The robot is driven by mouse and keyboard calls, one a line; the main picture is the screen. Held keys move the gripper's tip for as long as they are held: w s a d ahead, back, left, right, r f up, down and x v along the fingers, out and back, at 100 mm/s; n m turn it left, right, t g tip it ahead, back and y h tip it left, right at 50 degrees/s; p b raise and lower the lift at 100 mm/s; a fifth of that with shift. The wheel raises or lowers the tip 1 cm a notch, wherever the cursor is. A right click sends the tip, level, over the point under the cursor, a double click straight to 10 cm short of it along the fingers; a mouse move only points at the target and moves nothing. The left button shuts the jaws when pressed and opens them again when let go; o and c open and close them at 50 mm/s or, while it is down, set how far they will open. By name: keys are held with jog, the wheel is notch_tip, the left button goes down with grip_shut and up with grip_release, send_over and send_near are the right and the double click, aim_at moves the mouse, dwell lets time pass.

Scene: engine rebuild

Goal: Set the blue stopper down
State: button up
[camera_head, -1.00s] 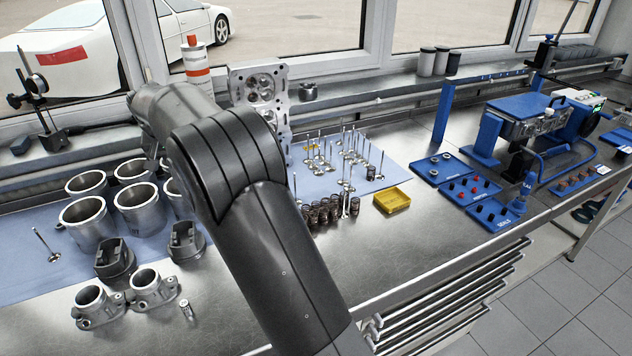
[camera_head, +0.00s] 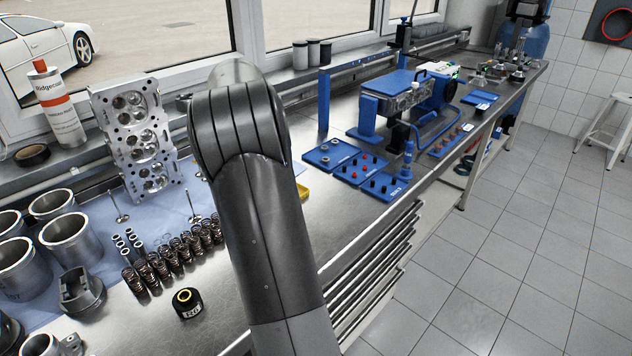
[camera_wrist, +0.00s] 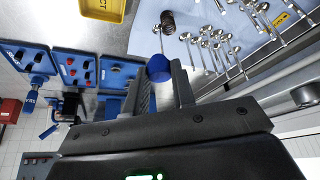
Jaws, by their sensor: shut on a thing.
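The blue stopper (camera_wrist: 159,68) shows in the wrist view as a small rounded blue piece between the fingertips of my gripper (camera_wrist: 163,82). The gripper is shut on it and holds it. In the head view my own arm hides the gripper and the stopper. I cannot tell how high the stopper is above the bench (camera_head: 235,300).
Blue trays (camera_head: 360,168) with small parts lie to the right of my arm. The blue test fixture (camera_head: 395,83) stands behind them. Springs (camera_head: 170,262), a cylinder head (camera_head: 135,135) and cylinder liners (camera_head: 72,245) are left. A yellow tray (camera_wrist: 103,8) shows in the wrist view.

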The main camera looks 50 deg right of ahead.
jog(key=s+d+m+g, duration=0.1)
jog(key=s+d+m, duration=0.3)
jog(key=s+d, duration=1.45)
jog(key=shift+h, duration=0.4)
jog(key=w+a+f, duration=0.1)
jog(key=w+f, duration=0.2)
jog(key=w+a+f, duration=0.1)
jog(key=w+f, duration=0.2)
jog(key=f, duration=0.1)
jog(key=w+a+f, duration=0.1)
jog(key=w+f, duration=0.3)
jog(key=shift+a+f, duration=0.2)
jog(key=shift+a, duration=0.05)
jog(key=shift+w+a+f, duration=0.15)
jog(key=shift+w+f, duration=0.2)
jog(key=shift+w, duration=0.15)
jog(key=shift+f, duration=1.95)
jog(key=shift+f, duration=0.1)
jog(key=o, duration=1)
jog(key=shift+c, duration=0.2)
